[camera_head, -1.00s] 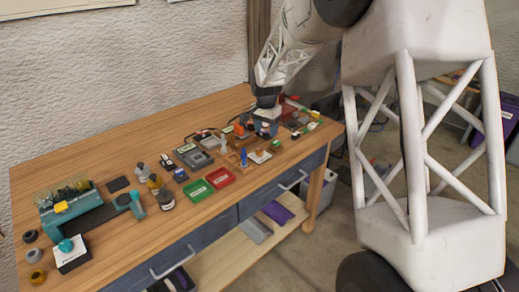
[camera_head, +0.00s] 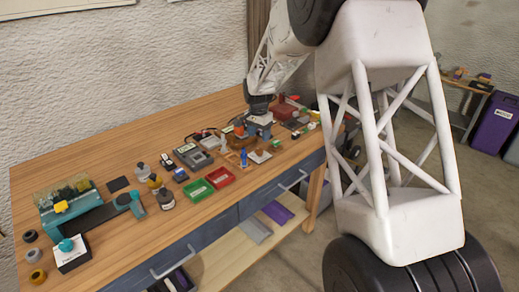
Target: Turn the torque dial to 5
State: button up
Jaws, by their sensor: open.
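My gripper (camera_head: 259,126) is at the far right part of the wooden bench, low over a cluster of small parts, and reads as open. It is small in the picture, and the things right under it are partly hidden. No dial marked for torque can be read from here. A teal knob (camera_head: 66,245) sits on a black box with a white top (camera_head: 73,257) at the near left corner of the bench, far from my gripper. I cannot tell whether it is the torque dial, and its markings are too small to read.
A green tray (camera_head: 196,190) and a red tray (camera_head: 220,177) lie near the front edge. A teal machine (camera_head: 60,215), dark jars (camera_head: 166,199) and a grey device (camera_head: 190,155) stand on the bench. The back left of the bench top (camera_head: 90,155) is clear.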

aim_at(259, 149)
jog(key=shift+s+d+f, duration=0.1)
jog(key=shift+f, duration=3.45)
jog(key=c, duration=0.9)
jog(key=shift+n, duration=0.5)
jog(key=n, duration=0.4)
jog(key=shift+n, duration=2.4)
